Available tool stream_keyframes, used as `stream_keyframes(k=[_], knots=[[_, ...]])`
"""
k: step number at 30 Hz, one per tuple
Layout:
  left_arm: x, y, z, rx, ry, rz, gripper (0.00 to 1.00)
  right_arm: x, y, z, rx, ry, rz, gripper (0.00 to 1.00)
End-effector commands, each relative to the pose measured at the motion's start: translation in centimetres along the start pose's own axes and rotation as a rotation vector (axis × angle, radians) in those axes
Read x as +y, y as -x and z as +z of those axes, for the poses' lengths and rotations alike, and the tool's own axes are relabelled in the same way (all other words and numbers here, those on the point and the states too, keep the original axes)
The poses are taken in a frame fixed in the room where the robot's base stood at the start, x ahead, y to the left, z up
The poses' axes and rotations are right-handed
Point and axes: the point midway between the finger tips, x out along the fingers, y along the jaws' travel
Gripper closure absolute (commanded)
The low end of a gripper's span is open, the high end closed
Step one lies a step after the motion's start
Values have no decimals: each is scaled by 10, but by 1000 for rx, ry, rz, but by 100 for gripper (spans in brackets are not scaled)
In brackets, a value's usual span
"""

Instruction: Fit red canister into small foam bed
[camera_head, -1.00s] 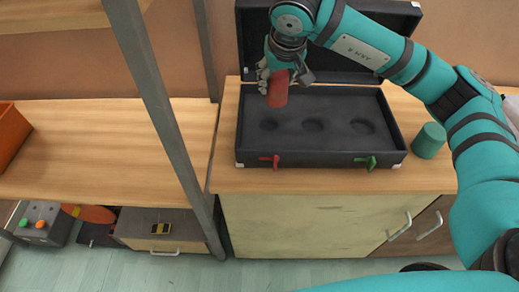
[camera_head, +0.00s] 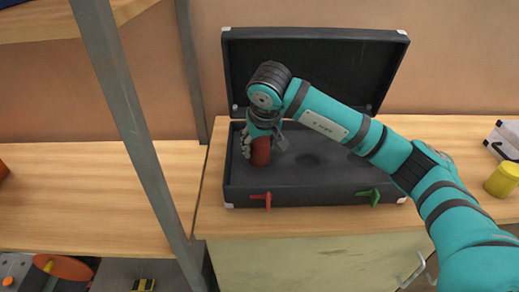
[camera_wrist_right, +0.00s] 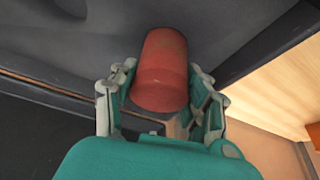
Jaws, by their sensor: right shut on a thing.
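The red canister (camera_head: 261,152) is held by my right gripper (camera_head: 262,140), low over the left part of the dark foam in the open black case (camera_head: 330,195). In the right wrist view the red canister (camera_wrist_right: 161,72) sits between the two fingers, which are shut on it. The middle foam recess (camera_head: 307,160) is empty. The left recess is hidden under the canister and gripper, so I cannot tell whether the canister's end is inside it. My arm hides the right recess. My left gripper is not in view.
The case lid (camera_head: 310,70) stands open behind my arm. A red latch (camera_head: 262,199) and a green latch (camera_head: 370,197) are on the case's front. A yellow canister (camera_head: 502,179) and a silver case (camera_head: 504,140) stand at right. A grey shelf post (camera_head: 125,120) rises at left.

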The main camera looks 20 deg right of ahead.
Motion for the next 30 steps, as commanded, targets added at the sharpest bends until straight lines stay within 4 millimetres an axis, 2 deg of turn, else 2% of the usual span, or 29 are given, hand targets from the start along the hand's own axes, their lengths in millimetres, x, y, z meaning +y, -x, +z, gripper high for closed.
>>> stream_keyframes(k=[1,3,15,16,21,30], knots=[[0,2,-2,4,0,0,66,0,-8,4,-2,0,0,87],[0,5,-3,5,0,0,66,0,-13,6,0,0,-2,87],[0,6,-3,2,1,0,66,0,-15,6,2,0,-1,87],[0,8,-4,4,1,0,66,0,-15,6,1,0,-1,51],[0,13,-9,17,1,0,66,0,-14,6,1,0,-1,29],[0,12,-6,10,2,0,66,0,-14,6,1,-1,-1,29]])
